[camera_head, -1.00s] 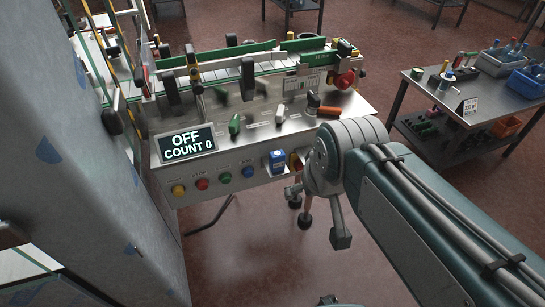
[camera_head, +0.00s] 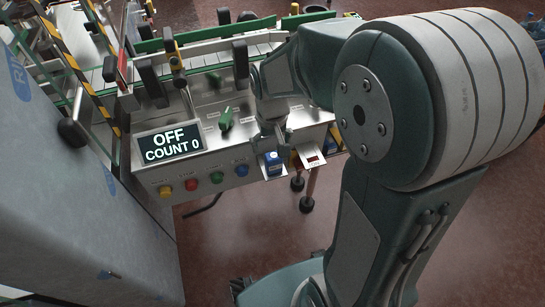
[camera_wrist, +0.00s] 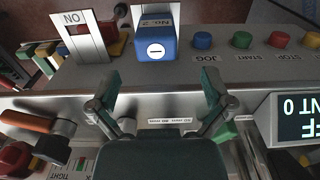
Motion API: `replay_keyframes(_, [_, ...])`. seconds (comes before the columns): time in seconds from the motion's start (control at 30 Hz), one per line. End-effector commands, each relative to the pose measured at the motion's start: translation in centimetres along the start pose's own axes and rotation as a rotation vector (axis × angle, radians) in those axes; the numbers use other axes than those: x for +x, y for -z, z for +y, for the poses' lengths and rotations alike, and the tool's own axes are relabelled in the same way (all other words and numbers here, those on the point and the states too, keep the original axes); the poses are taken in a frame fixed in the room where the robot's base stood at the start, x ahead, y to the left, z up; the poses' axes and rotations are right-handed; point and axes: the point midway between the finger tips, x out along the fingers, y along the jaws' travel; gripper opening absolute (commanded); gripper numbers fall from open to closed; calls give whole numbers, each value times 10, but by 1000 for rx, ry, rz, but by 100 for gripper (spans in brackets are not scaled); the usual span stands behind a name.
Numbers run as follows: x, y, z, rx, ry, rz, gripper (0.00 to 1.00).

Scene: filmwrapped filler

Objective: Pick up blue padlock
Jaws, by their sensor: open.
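The blue padlock (camera_head: 273,162) hangs on the front face of the metal control panel, right of the blue button. In the wrist view the padlock (camera_wrist: 155,45) appears upside down at top centre, with a white round mark and a "No. 2" tag by it. My gripper (camera_wrist: 155,88) is open and empty, its two fingers spread below the padlock in that view and apart from it. In the head view my gripper (camera_head: 270,132) is just above the padlock, partly hidden by my arm.
A row of yellow, red, green and blue buttons (camera_head: 216,178) sits left of the padlock. The "OFF COUNT 0" display (camera_head: 170,143) is above them. A red switch with an "ON" plate (camera_wrist: 78,38) is beside the padlock. Several levers, one green (camera_head: 226,119), stand on the panel top.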

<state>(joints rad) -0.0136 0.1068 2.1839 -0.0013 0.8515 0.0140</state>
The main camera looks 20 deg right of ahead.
Motion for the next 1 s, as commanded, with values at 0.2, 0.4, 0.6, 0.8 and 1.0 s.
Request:
replay_keyframes(0.2, [29, 0, 1, 0, 1, -2, 100])
replay_keyframes(0.4, [50, -2, 4, 2, 2, -4, 100])
replay_keyframes(0.6, [78, -2, 5, 0, 1, -2, 100])
replay_keyframes(0.8, [83, -2, 5, 0, 1, 1, 100])
replay_keyframes(1.0, [83, -2, 5, 0, 1, 1, 55])
